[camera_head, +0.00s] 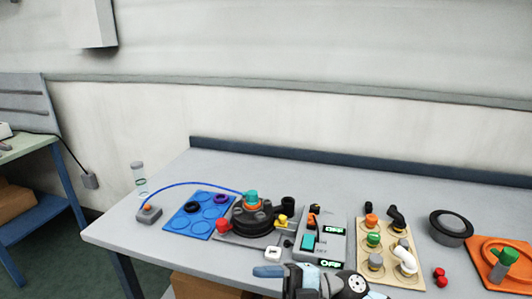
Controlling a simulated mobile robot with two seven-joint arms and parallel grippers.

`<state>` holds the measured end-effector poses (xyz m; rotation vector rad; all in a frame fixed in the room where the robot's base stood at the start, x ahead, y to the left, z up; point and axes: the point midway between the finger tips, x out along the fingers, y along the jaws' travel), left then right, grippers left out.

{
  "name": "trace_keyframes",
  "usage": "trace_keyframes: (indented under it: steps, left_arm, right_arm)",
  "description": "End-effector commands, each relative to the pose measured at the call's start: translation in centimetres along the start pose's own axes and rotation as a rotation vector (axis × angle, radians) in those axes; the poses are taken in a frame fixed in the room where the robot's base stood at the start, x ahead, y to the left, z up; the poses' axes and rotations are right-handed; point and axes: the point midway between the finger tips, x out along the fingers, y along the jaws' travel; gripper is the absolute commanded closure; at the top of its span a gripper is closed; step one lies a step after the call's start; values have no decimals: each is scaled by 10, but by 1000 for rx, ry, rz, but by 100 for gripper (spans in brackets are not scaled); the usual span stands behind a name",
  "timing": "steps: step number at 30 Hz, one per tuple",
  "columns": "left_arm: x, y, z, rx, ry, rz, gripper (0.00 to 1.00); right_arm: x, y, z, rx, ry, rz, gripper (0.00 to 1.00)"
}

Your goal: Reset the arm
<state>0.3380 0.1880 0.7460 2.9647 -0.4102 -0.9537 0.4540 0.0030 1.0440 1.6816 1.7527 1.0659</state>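Part of one of my arms shows at the bottom edge, just in front of the table, in white, grey and black. It comes in from the lower right, so I take it for my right arm. A blue-grey piece at its left end, which seems to be my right gripper (269,271), points left below a small white block. Its fingers are not clear enough to tell open from shut. I see nothing held in it. My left arm and gripper are not in view.
The grey table (135,230) holds a blue mat (187,226) with rings, a black round device (252,220), a grey control box (321,244) reading OFF, a beige fittings board (404,278), a dark round part (451,228) and an orange tray (483,251). The table's back strip is clear.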

Motion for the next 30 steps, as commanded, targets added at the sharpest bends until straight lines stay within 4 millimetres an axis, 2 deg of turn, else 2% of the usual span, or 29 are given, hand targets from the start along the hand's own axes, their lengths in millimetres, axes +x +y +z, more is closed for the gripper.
trace_keyframes:
  steps: [1,5,8,11,13,16,21,26,27,30]
  left_arm:
    - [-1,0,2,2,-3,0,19]
    - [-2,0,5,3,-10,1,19]
    - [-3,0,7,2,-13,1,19]
    - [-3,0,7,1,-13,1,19]
    - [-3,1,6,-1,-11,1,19]
    - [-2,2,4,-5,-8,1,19]
    - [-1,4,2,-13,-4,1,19]
    - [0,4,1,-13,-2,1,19]
    - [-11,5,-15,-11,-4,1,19]
    - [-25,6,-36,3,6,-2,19]
  right_arm:
    - [-5,0,1,42,-12,158,37]
    - [-37,-1,16,151,-133,534,37]
    - [-75,-19,36,269,-295,776,37]
    - [-117,-58,56,418,-501,963,37]
    - [-146,-96,65,537,-657,1052,37]
    - [-177,-153,70,704,-854,1115,37]
    - [-208,-236,60,943,-1093,1120,37]
    - [-222,-306,38,1149,-1253,1068,37]
    - [-219,-286,28,1136,-1248,1068,37]
    - [-216,-267,15,1118,-1248,1065,37]
